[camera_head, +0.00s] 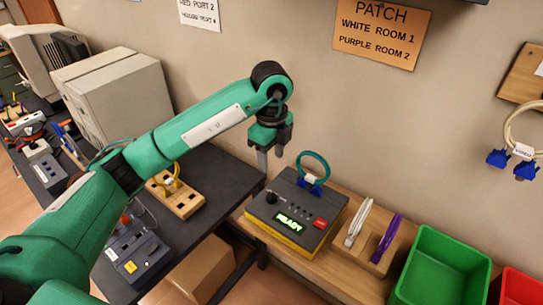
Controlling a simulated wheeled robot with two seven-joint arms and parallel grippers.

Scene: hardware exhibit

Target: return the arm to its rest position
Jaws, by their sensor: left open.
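My left arm (205,125) is green and comes in from the lower left, bent at a raised elbow. My left gripper (270,157) hangs down at its end, open and empty, above the back left corner of the dark console (297,209). The console has a lit display reading READY and a red button. A teal cable loop with blue connectors (313,180) stands at the console's back, to the right of the gripper and apart from it. My right gripper is not in view.
A wooden block with white and purple cables (369,253) stands right of the console, then a green bin (444,267) and a red bin (519,289). Beige computer cases (118,98) stand at the left. A sign (381,33) and a blue-plugged cable (522,151) hang on the wall.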

